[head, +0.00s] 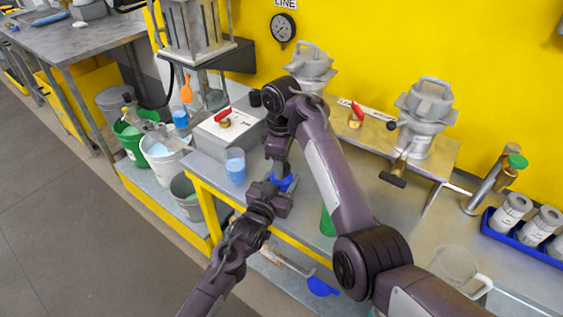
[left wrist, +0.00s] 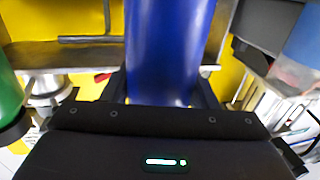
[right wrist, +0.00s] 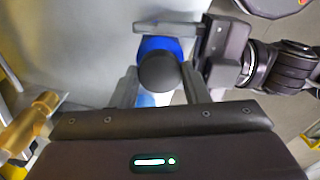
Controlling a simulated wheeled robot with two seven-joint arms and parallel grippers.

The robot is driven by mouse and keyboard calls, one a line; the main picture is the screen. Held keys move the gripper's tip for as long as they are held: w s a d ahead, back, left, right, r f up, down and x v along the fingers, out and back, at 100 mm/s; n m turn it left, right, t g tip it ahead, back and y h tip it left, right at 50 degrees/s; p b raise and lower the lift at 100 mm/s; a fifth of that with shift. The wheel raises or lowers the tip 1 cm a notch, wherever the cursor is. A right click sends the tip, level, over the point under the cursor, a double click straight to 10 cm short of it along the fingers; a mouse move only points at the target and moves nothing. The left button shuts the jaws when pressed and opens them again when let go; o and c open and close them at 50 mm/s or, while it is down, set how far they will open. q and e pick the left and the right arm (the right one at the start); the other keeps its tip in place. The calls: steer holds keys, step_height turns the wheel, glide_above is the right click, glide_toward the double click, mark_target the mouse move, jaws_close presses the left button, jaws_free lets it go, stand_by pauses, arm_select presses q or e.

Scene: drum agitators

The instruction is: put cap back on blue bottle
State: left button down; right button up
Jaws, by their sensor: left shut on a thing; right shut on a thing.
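The blue bottle (head: 288,182) is held in my left gripper (head: 276,192) above the front edge of the bench. It fills the middle of the left wrist view (left wrist: 170,50), clasped between the fingers. My right gripper (head: 281,168) points down just above the bottle. In the right wrist view the round black cap (right wrist: 159,72) sits between the right fingers, in line with the blue bottle (right wrist: 160,45) behind it. My left gripper also shows there (right wrist: 205,42). Whether the cap touches the bottle's mouth cannot be told, as the mouth is hidden.
A cup of blue liquid (head: 234,166) stands on the bench left of my grippers. A green object (head: 327,222) is partly hidden behind my right arm. A clear jug (head: 456,266) and a blue tray (head: 486,222) with white jars are at the right. Buckets (head: 163,158) stand low at left.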

steer(key=o, duration=1.1)
steer(key=shift+a+r, duration=0.1)
steer(key=shift+r, duration=2.2)
steer(key=shift+r, duration=0.1)
steer(key=shift+c, duration=0.3)
step_height(320, 180, up, 3)
steer(key=n, duration=0.4)
steer(key=shift+n, duration=0.4)
steer(key=shift+f, duration=3.95)
